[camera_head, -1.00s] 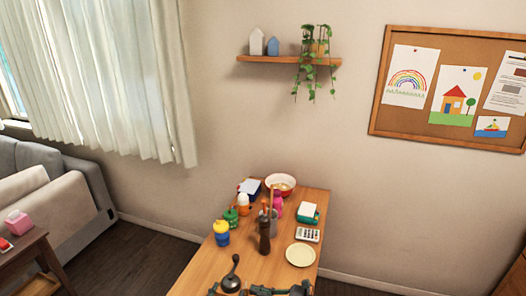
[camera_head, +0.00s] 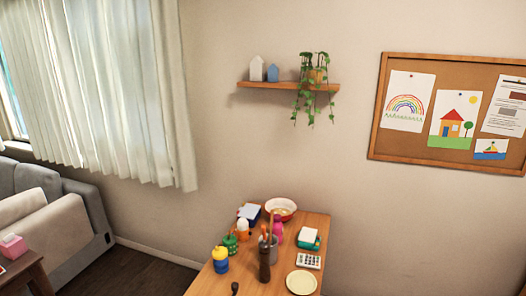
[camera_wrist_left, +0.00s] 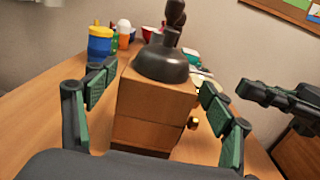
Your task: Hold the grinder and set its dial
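The grinder (camera_wrist_left: 148,98) is a wooden box with a small brass drawer knob and a dark domed top (camera_wrist_left: 160,65). In the left wrist view it stands upright on the table between the fingers of my left gripper (camera_wrist_left: 158,85). The fingers are spread, one on each side of the box; whether the pads touch it is unclear. In the head view only a dark crank knob (camera_head: 235,288) shows at the bottom edge. My right gripper (camera_wrist_left: 275,98) is partly in view to the right of the grinder in the left wrist view, apart from it. The dial is not discernible.
On the table (camera_head: 210,283) stand a yellow-and-blue jar (camera_head: 220,259), a brown pepper mill (camera_head: 264,262), a pale plate (camera_head: 301,282), a calculator (camera_head: 309,261), a bowl (camera_head: 281,208) and other small items. They stand behind the grinder.

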